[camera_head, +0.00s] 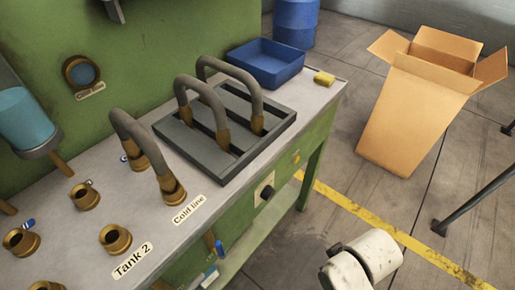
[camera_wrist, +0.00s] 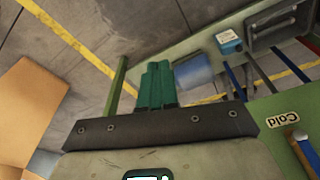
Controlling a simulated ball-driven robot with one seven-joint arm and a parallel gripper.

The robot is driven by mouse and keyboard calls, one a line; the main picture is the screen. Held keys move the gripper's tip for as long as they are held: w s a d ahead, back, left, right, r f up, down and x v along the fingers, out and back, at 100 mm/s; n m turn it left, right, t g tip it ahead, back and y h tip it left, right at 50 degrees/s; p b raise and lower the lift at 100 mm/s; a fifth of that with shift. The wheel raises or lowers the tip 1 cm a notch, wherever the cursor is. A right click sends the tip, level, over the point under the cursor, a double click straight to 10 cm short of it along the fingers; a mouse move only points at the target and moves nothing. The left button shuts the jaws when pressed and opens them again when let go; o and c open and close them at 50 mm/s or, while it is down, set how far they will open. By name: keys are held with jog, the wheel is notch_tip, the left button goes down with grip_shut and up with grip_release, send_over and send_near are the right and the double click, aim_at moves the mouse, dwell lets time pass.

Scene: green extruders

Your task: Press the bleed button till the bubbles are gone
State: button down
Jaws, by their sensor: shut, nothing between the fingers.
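My gripper (camera_wrist: 158,70) shows only in the wrist view; its two teal fingers are together, with nothing between them. It is beside the green bench front, apart from it as far as I can tell. In the head view, a dark round knob or button (camera_head: 266,192) sits on a pale plate on the bench front; I cannot tell whether it is the bleed button. A round sight window (camera_head: 83,72) is on the green back panel, and a cylinder of blue liquid (camera_head: 22,118) is at the left edge. I cannot make out bubbles in either.
The bench top (camera_head: 205,188) holds brass fittings (camera_head: 116,238), a slotted grey tray (camera_head: 190,146) with grey looped hoses (camera_head: 230,72), and a blue bin (camera_head: 268,62). An open cardboard box (camera_head: 415,115) stands on the floor at right. Floor beside the bench is clear.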

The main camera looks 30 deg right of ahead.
aim_at(297, 159)
jog(key=w+d+f+t+h, duration=0.15)
jog(key=w+d+t, duration=0.45)
jog(key=w, duration=0.6)
jog(key=w+d+r+n+t+h, duration=0.1)
jog(key=w+d+r+t+h, duration=0.2)
jog(key=d, duration=0.6)
jog(key=w+t+h, duration=0.1)
jog(key=w+t, duration=0.1)
jog(key=w, duration=0.1)
jog(key=shift+w+d+r+t, duration=0.25)
jog(key=shift+w+d+t, duration=0.05)
jog(key=shift+d, duration=0.05)
jog(key=w+a+b, duration=0.3)
jog(key=w+b, duration=0.4)
jog(key=w, duration=0.1)
jog(key=shift+w, duration=0.15)
dwell(0.8)
